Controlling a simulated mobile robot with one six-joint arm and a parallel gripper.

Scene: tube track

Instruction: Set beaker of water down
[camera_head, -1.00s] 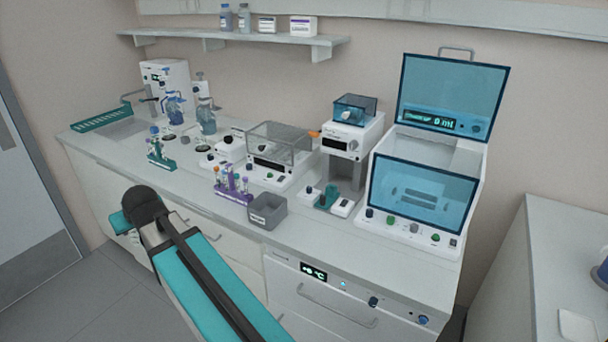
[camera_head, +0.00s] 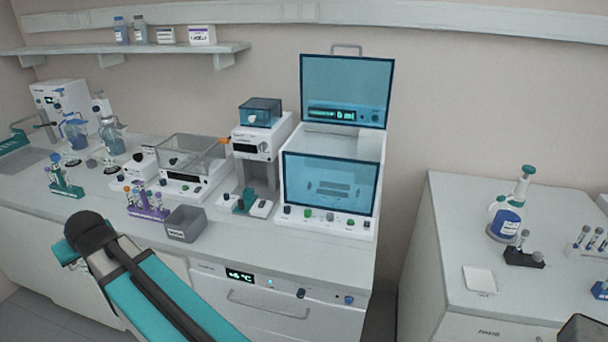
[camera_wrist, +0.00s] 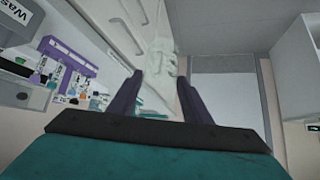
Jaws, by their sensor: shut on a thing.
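My gripper (camera_wrist: 160,88) shows in the wrist view, its two dark fingers pointing up the picture and standing apart. A pale, partly see-through shape, which looks like the beaker (camera_wrist: 160,58), shows between and beyond the fingertips. Its outline and the water level are hard to make out. The gripper is shut on it. In the head view the gripper and the beaker cannot be made out; only my teal and black arm shows at the lower left.
A long bench (camera_head: 330,256) holds an open blue-lidded machine (camera_head: 330,185), a grey bin (camera_head: 186,223) and a purple tube rack (camera_head: 148,211). The right-hand bench (camera_head: 445,222) carries a blue-labelled flask (camera_head: 506,222), a black tube rack (camera_head: 524,257) and a white pad (camera_head: 480,280), with bare top around them.

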